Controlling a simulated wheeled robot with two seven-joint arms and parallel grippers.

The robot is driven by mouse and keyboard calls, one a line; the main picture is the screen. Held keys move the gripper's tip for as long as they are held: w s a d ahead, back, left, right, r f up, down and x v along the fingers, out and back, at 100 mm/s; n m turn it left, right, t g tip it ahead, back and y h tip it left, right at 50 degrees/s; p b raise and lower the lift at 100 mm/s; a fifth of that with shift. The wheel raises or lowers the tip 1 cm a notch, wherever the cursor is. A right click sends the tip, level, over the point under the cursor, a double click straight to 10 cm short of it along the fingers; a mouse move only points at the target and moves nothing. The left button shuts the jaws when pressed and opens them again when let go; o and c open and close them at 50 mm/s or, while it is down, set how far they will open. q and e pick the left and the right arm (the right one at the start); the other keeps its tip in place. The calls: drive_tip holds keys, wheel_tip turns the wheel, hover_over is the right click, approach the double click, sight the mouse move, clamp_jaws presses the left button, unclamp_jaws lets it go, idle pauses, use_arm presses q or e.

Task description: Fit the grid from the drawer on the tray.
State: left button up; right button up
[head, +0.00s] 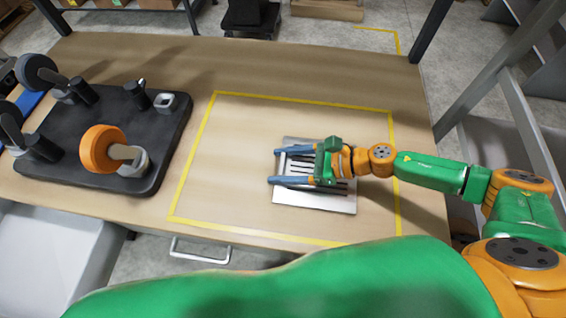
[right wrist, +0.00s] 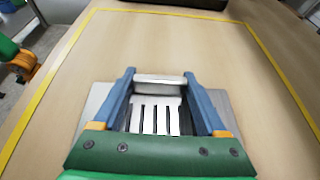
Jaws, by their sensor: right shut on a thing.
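In the head view a flat silver-grey tray (head: 328,203) lies on the table inside the yellow outline, right of its middle. The right gripper (head: 272,166) is over it, its blue fingers pointing left. It is shut on the pale slotted grid (head: 300,159), which lies between the fingers. In the right wrist view the grid (right wrist: 155,120) shows dark slots and a pale bar at its far end, with the tray (right wrist: 98,104) showing on both sides. I cannot tell whether the grid rests on the tray or is slightly above it. My left gripper is out of view.
A black board (head: 75,170) with rollers on posts, one an orange roller (head: 103,149), stands on the left of the table. A metal handle (head: 200,256) shows below the front edge. The outlined area (head: 235,150) left of the tray is clear.

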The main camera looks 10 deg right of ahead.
sight(310, 173)
drive_tip(key=o, duration=1.2)
drive_tip(key=shift+f, duration=0.1)
drive_tip(key=o, duration=0.3)
drive_tip(key=shift+r, duration=0.25)
drive_tip(key=b+v, duration=0.1)
drive_tip(key=v, duration=0.1)
drive_tip(key=b+v, duration=0.1)
drive_tip(key=v, duration=0.1)
drive_tip(key=b+v, duration=0.1)
drive_tip(key=v, duration=0.1)
drive_tip(key=shift+s+d+f, duration=0.1)
drive_tip(key=shift+d+f, duration=0.15)
drive_tip(key=shift+d, duration=0.1)
drive_tip(key=shift+s+d+r, duration=0.2)
drive_tip(key=shift+d+r, duration=0.15)
drive_tip(key=shift+r, duration=0.05)
